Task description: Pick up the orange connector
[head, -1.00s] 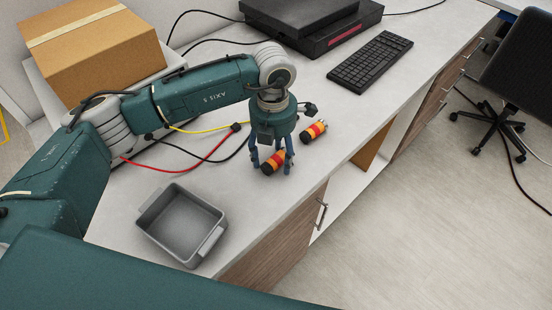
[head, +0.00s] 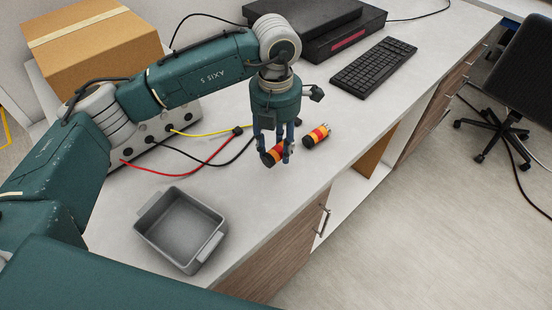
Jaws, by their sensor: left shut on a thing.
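My left gripper (head: 274,155) is shut on an orange connector (head: 272,155) with red and yellow bands and a dark end. The fingers hide part of it. It appears to be held a little above the counter (head: 255,205), with its banded side toward the upper right. A second orange connector (head: 317,136), with the same red and yellow bands, lies on the counter just to the right of the gripper, apart from it. My right gripper is not in view.
A grey tray (head: 151,244) stands empty at the front left. A socket box with yellow, red and black cables lies behind it. A keyboard (head: 373,67), dark flat devices (head: 330,38) and a cardboard box (head: 95,50) stand farther back. The counter's front edge is close to the gripper.

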